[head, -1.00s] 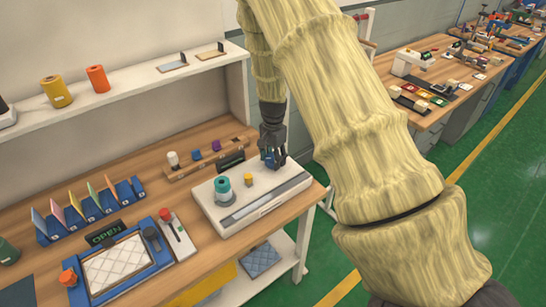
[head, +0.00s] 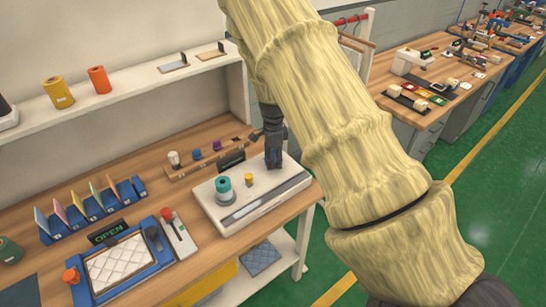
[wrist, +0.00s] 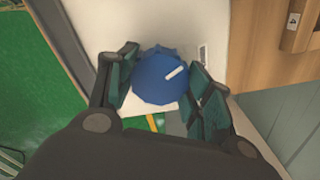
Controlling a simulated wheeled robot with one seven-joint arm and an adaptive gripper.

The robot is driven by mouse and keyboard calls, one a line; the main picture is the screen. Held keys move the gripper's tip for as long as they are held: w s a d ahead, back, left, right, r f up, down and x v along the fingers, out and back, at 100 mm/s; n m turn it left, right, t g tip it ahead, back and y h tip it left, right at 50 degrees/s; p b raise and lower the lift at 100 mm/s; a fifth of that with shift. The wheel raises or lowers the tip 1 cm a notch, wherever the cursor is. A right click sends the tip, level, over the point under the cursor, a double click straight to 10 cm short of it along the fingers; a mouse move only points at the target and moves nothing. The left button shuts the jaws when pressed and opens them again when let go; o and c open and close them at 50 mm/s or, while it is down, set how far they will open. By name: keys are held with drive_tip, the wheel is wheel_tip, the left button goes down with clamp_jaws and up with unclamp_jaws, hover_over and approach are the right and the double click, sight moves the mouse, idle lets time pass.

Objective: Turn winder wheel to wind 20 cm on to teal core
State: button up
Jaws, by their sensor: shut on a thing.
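The winder (head: 213,212) is a white box on the wooden bench. A teal core (head: 223,188) stands upright on its left part, with a small yellow piece (head: 249,179) beside it. My gripper (head: 273,163) is over the winder's right back part, pointing down. In the wrist view the blue winder wheel (wrist: 160,86), with a white mark on its top, sits between the two fingers of my gripper (wrist: 166,88), which are shut on it. In the head view my gripper hides most of the wheel.
A dark display (head: 231,161) and a wooden rack (head: 185,169) with small spools stand behind the winder. A blue tray (head: 78,292) with a quilted pad, an OPEN sign (head: 108,232) and a slotted blue holder (head: 73,227) lie to the left. A shelf (head: 130,74) runs above.

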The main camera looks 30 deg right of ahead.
drive_tip(key=shift+w+d+r, duration=0.1)
drive_tip(key=shift+r, duration=0.05)
drive_tip(key=o, duration=0.9)
drive_tip(key=shift+o, duration=0.6)
wheel_tip(320, 180, up, 12)
